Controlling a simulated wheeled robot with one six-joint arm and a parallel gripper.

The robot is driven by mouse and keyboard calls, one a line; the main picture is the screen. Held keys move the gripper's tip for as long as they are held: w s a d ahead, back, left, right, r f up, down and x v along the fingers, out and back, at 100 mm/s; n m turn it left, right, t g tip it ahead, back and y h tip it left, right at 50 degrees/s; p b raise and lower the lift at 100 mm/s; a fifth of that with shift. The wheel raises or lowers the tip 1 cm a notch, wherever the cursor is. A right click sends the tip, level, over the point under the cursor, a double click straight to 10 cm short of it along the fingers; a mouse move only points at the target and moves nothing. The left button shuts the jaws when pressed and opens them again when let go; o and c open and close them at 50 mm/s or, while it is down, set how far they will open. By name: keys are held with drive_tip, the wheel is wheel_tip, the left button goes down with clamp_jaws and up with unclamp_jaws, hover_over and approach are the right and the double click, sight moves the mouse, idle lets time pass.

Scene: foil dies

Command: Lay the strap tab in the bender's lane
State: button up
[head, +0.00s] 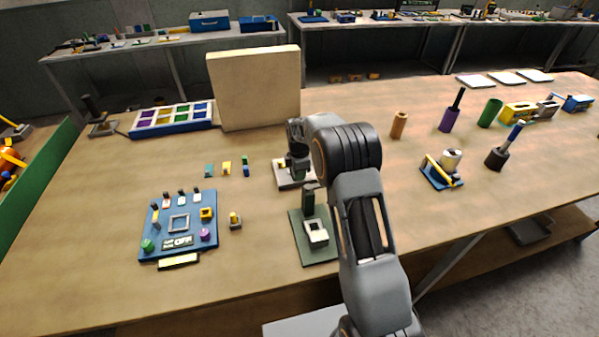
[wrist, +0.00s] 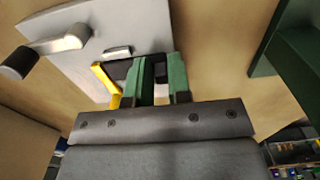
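My gripper (wrist: 161,80) is over a pale grey plate (wrist: 200,25), which also shows under my wrist in the head view (head: 283,180). Its two green fingers stand close together with a narrow gap. A dark piece shows by the gap; I cannot tell whether it is held. The plate carries a crank lever (wrist: 62,43) with a black knob and a small silvery metal piece (wrist: 118,51). A yellow bar (wrist: 105,82) is just left of the fingers. I cannot tell for sure which piece is the strap tab or where the bender's lane is.
A blue panel (head: 150,240) is at the left, and a dark green base (head: 297,240) with a pale square frame (head: 316,231) is in front. Small coloured pieces (head: 227,168) lie left of my gripper. A tall beige board (head: 255,88) stands behind.

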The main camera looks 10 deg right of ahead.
drive_tip(key=o, duration=0.4)
drive_tip(key=shift+c, duration=0.2)
drive_tip(key=s+r+m, duration=0.2)
drive_tip(key=s+r, duration=0.1)
drive_tip(key=r, duration=0.6)
drive_tip(key=s+r+m, duration=0.2)
drive_tip(key=s+r, duration=0.1)
drive_tip(key=r, duration=0.6)
drive_tip(key=s+f+m+t, duration=0.1)
drive_tip(key=s+m+t, duration=0.3)
drive_tip(key=s+m, duration=1)
drive_tip(key=shift+s+f, duration=0.15)
drive_tip(key=shift+s, duration=4.7)
